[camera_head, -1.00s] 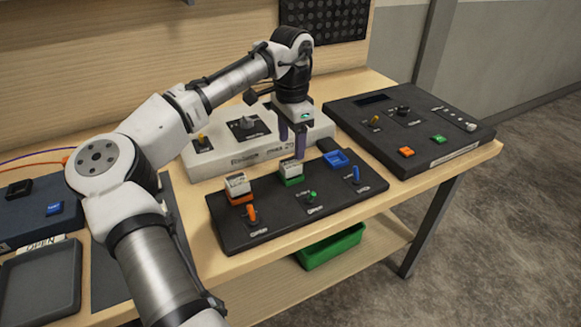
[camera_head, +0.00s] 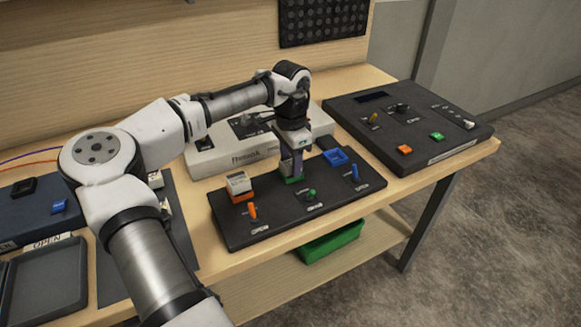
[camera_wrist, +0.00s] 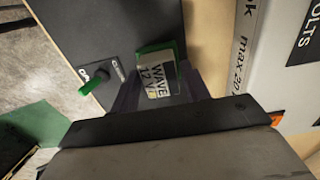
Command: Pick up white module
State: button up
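A white module (camera_wrist: 158,80) with dark lettering stands in the green socket of the black console (camera_head: 238,233). In the wrist view it shows between the two dark fingers of my gripper (camera_wrist: 160,88). In the head view my gripper (camera_head: 291,165) is down over the green socket (camera_head: 293,180), and its fingers hide most of this module. The fingers look open, one on each side of the module; firm contact does not show. A second white module (camera_head: 238,183) stands in the orange socket (camera_head: 241,197) to the left.
The blue socket (camera_head: 335,157) on the right is empty. Orange, green and blue toggle switches (camera_head: 253,211) line the console's front. A pale instrument (camera_head: 232,157) stands close behind, a dark control box (camera_head: 410,130) to the right. A green bin (camera_head: 332,243) sits below.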

aim_at(290, 161)
jog(key=c, duration=0.7)
jog(key=shift+o, duration=0.2)
notch_tip(290, 161, up, 19)
jog(key=shift+f+b, duration=0.1)
jog(key=shift+b, duration=1.1)
jog(key=shift+a+r, duration=0.1)
jog(key=shift+r, duration=0.5)
